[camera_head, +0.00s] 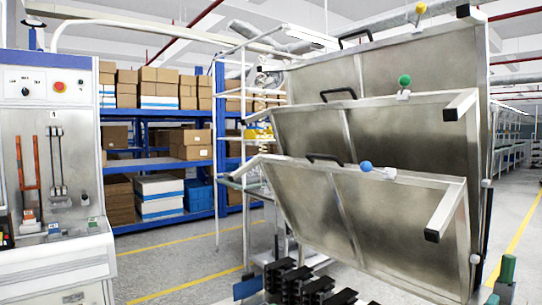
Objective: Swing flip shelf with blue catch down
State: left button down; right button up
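A rack on the right carries three flip shelves, metal panels tilted up and stacked one above another. The lowest flip shelf (325,200) has a blue ball catch (365,166) near its top edge and a black handle (324,158) to the left of the catch. The middle flip shelf (310,134) has a green catch (404,81). The top flip shelf (330,80) has a yellow catch (420,8). The lowest shelf leans with its upper edge toward me. Neither of my grippers shows in this view.
Several black blocks (290,279) stand in rows below the lowest shelf. A test cabinet (55,85) with a red button stands at the left. Blue racking (160,165) with boxes is behind. Grey floor (170,258) with yellow lines is clear between.

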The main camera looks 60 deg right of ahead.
aim_at(408, 231)
jog(key=i, duration=1.35)
jog(key=z, duration=2.4)
